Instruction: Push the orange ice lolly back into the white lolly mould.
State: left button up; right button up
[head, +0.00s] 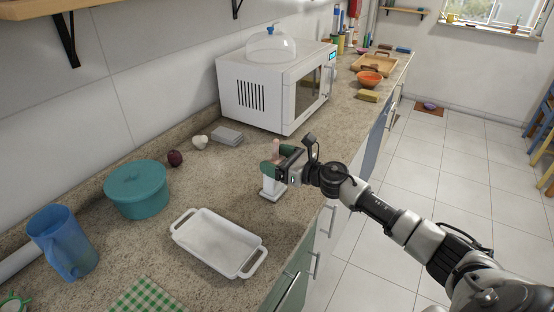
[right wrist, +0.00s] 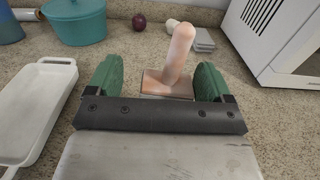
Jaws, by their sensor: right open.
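The orange ice lolly looks pale pink-orange; its rounded end (head: 276,146) sticks up above the white lolly mould (head: 272,189) near the counter's front edge. In the right wrist view the lolly (right wrist: 180,52) leans slightly right and rises from a square pinkish surface. My right gripper (head: 277,161) is open. Its green fingers stand on either side of the lolly in the right wrist view (right wrist: 158,80), with gaps visible on both sides. The gripper hides part of the mould and the lower lolly in the head view. My left gripper is not in view.
A white baking dish (head: 177,231) lies left of the mould. A teal pot (head: 137,190), blue jug (head: 63,243), dark red onion (head: 175,159) and grey stack (head: 227,136) stand further off. A white microwave (head: 247,95) is behind. Counter around the mould is clear.

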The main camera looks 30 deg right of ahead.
jog(key=shift+f, duration=0.25)
jog(key=shift+s, duration=0.2)
jog(key=b+v, duration=0.3)
jog(key=v, duration=0.7)
jog(key=shift+s+d+r+b, duration=0.2)
jog(key=shift+r+b, duration=0.05)
jog(key=shift+b, duration=0.05)
